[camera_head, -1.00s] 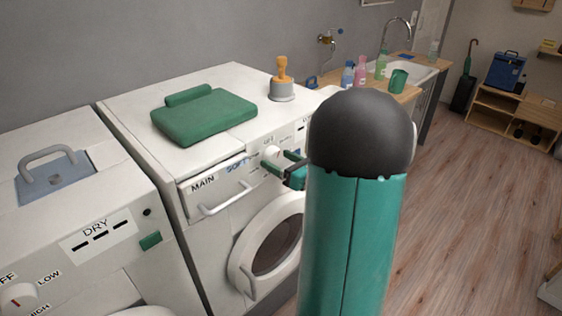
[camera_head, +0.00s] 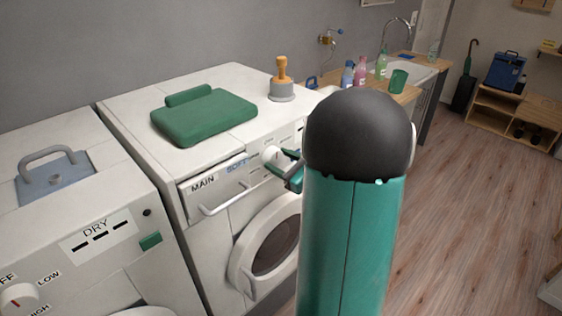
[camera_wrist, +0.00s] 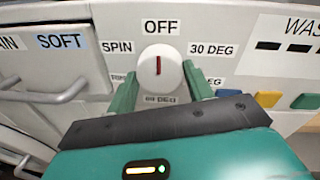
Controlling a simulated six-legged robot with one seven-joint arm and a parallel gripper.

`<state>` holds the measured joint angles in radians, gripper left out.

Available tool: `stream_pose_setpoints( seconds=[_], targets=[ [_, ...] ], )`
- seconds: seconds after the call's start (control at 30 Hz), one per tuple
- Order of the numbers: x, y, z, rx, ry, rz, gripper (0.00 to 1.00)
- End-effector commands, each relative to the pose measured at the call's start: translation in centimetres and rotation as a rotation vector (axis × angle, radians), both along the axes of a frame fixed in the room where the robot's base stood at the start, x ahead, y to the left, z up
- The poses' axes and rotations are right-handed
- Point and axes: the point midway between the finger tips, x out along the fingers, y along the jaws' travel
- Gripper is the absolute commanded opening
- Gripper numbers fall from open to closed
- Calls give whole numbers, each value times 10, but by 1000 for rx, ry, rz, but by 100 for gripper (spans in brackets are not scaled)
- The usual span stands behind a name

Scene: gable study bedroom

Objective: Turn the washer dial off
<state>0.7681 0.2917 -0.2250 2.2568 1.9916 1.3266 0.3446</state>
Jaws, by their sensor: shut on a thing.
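The washer dial (camera_wrist: 161,70) is a white round knob on the washer's front panel. Its red mark stands upright and points at the OFF label (camera_wrist: 161,27) above it. SPIN is to its left and 30 DEG to its right; the lower labels are partly hidden by my fingers. My gripper (camera_wrist: 160,84) is shut on the dial, with one green finger at each side. In the head view the dial (camera_head: 271,155) shows at the fingertips of my gripper (camera_head: 284,162), and my arm hides the panel to the right.
The washer (camera_head: 160,115) has a drawer handle (camera_head: 225,199) left of the dial and a round door (camera_head: 268,250) below. A green folded cloth (camera_head: 204,117) and an orange-handled stamp-like object (camera_head: 282,82) lie on top.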

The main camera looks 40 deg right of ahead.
Motion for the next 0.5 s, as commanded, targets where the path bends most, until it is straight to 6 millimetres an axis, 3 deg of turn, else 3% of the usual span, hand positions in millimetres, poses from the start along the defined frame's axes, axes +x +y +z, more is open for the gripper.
stream_pose_setpoints(
  seconds=[0.3,0.33,0.4,0.5],
  targets=[
    [0,0,0,-15,0,1,29],
    [0,0,0,-15,0,1,57],
    [0,0,0,-14,0,1,71],
    [0,0,0,-13,0,1,73]
  ],
)
